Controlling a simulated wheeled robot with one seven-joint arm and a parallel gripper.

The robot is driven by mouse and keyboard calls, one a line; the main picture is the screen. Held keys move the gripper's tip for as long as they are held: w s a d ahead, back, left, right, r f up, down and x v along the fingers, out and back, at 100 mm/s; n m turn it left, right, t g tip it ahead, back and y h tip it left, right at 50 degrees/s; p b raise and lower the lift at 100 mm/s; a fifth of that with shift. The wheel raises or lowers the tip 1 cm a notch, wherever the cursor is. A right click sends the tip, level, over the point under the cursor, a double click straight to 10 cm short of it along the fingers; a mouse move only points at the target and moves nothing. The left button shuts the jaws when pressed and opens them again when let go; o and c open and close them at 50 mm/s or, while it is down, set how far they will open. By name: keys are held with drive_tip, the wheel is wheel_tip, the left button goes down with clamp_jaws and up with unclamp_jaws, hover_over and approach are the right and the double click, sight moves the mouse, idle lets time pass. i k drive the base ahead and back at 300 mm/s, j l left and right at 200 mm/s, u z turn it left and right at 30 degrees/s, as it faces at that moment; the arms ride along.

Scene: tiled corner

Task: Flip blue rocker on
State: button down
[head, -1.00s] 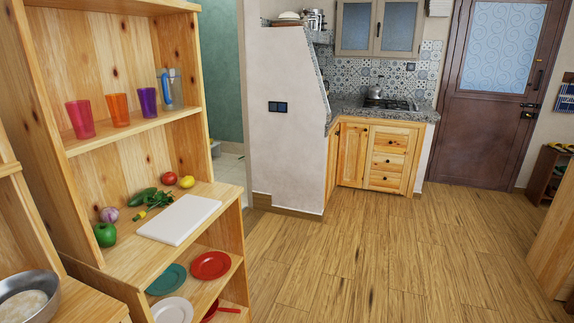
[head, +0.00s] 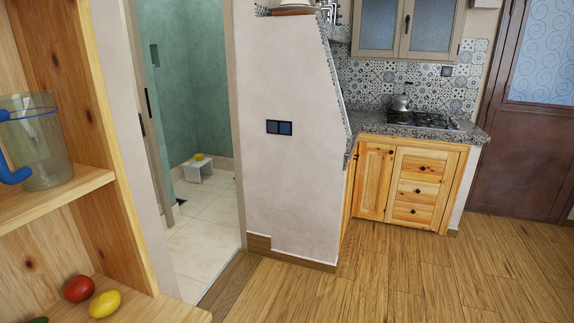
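A dark switch plate with two blue-grey rockers (head: 279,127) is fixed to the pale plaster wall (head: 290,185) near the middle of the head view. It is too small to tell which way each rocker is tipped. My gripper and arm are not in view.
A wooden shelf (head: 105,140) stands close at the left, with a clear jug (head: 42,150), a tomato (head: 79,288) and a lemon (head: 104,303). A doorway opens onto pale tiles (head: 205,235). A wooden counter cabinet (head: 420,190) stands right of the wall. The wooden floor (head: 400,280) is clear.

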sight(285, 128)
drive_tip(key=i, duration=2)
drive_tip(key=i+u, duration=0.25)
drive_tip(key=i, duration=0.2)
drive_tip(key=i+l+u, duration=0.3)
drive_tip(key=i, duration=0.15)
drive_tip(key=i+l+u, duration=0.25)
drive_tip(key=i, duration=0.25)
drive_tip(key=i+l+u, duration=0.3)
drive_tip(key=i, duration=0.1)
